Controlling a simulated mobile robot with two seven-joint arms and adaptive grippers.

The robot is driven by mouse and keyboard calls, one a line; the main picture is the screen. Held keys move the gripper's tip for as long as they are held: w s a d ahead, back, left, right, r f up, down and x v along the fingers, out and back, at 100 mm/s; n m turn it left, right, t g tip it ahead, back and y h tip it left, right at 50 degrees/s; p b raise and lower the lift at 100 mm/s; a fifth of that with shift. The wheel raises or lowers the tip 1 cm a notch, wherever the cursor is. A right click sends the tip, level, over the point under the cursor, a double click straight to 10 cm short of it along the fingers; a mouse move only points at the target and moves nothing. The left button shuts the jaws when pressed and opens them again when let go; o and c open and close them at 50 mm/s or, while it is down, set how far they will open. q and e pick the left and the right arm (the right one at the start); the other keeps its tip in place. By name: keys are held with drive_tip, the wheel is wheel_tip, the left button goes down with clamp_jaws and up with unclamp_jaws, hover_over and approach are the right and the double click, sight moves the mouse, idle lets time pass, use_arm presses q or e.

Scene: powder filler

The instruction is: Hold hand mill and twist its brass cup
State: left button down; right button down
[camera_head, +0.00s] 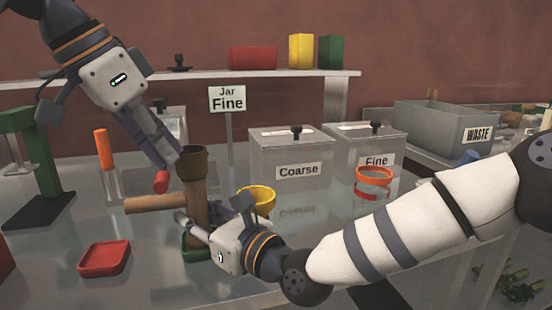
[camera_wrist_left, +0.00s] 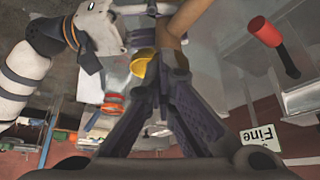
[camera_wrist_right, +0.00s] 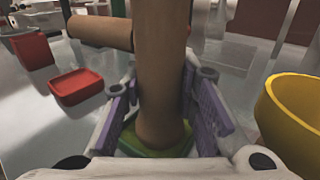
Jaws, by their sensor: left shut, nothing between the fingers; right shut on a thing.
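The hand mill (camera_head: 196,205) stands upright on the table, with a brown wooden body, a side handle (camera_head: 150,203) pointing left and a green base (camera_head: 196,250). Its dark brass cup (camera_head: 196,160) is on top. My right gripper (camera_head: 196,224) is shut on the lower mill body; the body stands between its purple pads in the right wrist view (camera_wrist_right: 162,90). My left gripper (camera_head: 174,157) is shut and empty, its tips by the cup's upper left side. I cannot tell whether they touch the cup. In the left wrist view the fingers partly hide the mill (camera_wrist_left: 178,22).
A yellow bowl (camera_head: 256,199) is close right of the mill. A red tray (camera_head: 104,258) lies front left; an orange-topped tube (camera_head: 103,150) stands behind. Coarse (camera_head: 290,152) and Fine (camera_head: 372,143) bins, a Jar Fine sign (camera_head: 227,99) and a waste bin (camera_head: 440,125) are further back.

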use_arm(q)
drive_tip(key=shift+w+a, duration=0.1)
drive_tip(key=shift+a, duration=0.05)
drive_tip(key=shift+w+a+f, duration=0.1)
drive_tip(key=shift+w+a, duration=0.4)
drive_tip(key=shift+a, duration=0.05)
use_arm(e)
drive_tip(key=shift+s, duration=0.1)
use_arm(q)
drive_tip(key=shift+w+a, duration=0.1)
drive_tip(key=shift+w, duration=0.15)
drive_tip(key=shift+a, duration=0.1)
wheel_tip(320, 180, up, 6)
drive_tip(key=shift+s+a, duration=0.25)
idle(0.6)
drive_tip(key=shift+d, duration=0.1)
